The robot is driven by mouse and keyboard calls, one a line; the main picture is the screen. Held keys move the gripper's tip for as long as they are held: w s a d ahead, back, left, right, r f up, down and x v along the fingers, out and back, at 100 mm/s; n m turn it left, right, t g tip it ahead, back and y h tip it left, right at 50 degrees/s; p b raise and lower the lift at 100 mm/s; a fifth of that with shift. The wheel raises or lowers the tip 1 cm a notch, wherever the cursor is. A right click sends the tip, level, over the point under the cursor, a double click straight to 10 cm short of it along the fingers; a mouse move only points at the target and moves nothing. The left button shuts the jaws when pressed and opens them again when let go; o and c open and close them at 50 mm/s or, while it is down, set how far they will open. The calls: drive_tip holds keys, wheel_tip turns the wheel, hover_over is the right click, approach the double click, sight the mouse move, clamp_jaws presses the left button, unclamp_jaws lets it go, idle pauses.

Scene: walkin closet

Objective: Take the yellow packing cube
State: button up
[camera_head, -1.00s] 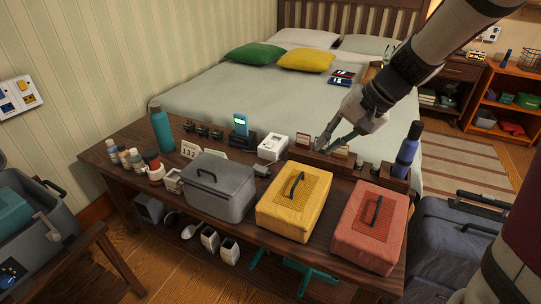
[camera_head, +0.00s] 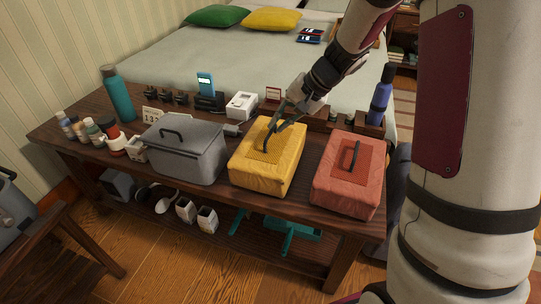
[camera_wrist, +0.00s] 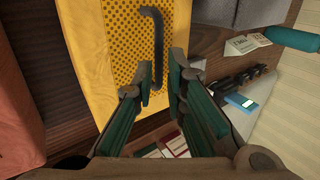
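The yellow packing cube (camera_head: 262,174) sits on the wooden bench between a grey case and a red packing cube. Its mesh top carries a dark strap handle, which also shows in the wrist view (camera_wrist: 157,45). My gripper (camera_head: 274,130) is over the far part of the cube's top, pointing down. In the wrist view my gripper (camera_wrist: 162,78) is open, its two green-padded fingers apart. The near end of the handle appears in the gap between the fingertips. I cannot tell whether the fingers touch the cube or handle. The fingers partly hide the handle in the head view.
The red packing cube (camera_head: 349,174) is close on the right and the grey case (camera_head: 186,152) close on the left. A small white box (camera_head: 242,105) and a blue bottle (camera_head: 381,98) stand behind on the bench (camera_head: 215,205). A bed lies beyond.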

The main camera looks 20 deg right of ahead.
sight(271, 132)
drive_tip(key=b+x, duration=0.2)
drive_tip(key=x, duration=0.3)
drive_tip(key=shift+s+a+f, duration=0.1)
drive_tip(key=shift+a+f, duration=0.05)
clamp_jaws()
